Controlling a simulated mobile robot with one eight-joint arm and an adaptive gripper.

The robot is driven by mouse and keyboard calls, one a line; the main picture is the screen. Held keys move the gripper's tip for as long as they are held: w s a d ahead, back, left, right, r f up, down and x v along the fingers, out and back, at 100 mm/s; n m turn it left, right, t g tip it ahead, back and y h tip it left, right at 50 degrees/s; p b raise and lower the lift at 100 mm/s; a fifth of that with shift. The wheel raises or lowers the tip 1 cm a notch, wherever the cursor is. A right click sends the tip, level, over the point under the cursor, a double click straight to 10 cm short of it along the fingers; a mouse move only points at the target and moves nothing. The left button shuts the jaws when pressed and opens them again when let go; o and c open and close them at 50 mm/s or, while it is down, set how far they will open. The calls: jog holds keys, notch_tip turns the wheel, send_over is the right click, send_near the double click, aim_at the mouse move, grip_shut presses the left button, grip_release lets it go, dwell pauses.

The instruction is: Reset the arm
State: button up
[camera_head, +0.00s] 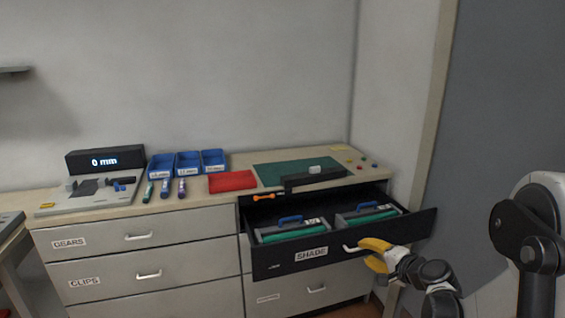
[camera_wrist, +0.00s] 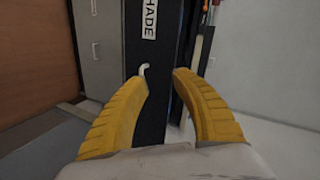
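My gripper (camera_head: 374,254) has yellow fingers and is at the front of the open black drawer (camera_head: 276,264) labelled SHADE, close to its white handle (camera_head: 351,249). In the wrist view my gripper (camera_wrist: 161,84) is open, with a gap between its fingers. The handle (camera_wrist: 145,70) shows near the left fingertip, and the drawer front (camera_wrist: 151,110) lies between and beyond the fingers. I cannot tell whether a finger touches the handle. Nothing is held between the fingers. Two toner cartridges with blue handles, left (camera_head: 290,219) and right (camera_head: 367,208), lie in the drawer.
Closed drawers labelled GEARS (camera_head: 100,240) and CLIPS (camera_head: 110,277) are at left. A grey door panel (camera_head: 490,110) stands at right.

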jog(key=s+a+r+n+g, duration=0.2)
jog(key=s+a+r+n, duration=0.2)
jog(key=s+a+r, duration=0.3)
jog(key=s+n+g+h, duration=0.3)
jog(key=s+n, duration=0.4)
jog(key=s, duration=1.9)
jog(key=shift+a+r+g+h, duration=0.3)
jog(key=shift+a+h, duration=0.1)
jog(key=shift+h, duration=0.4)
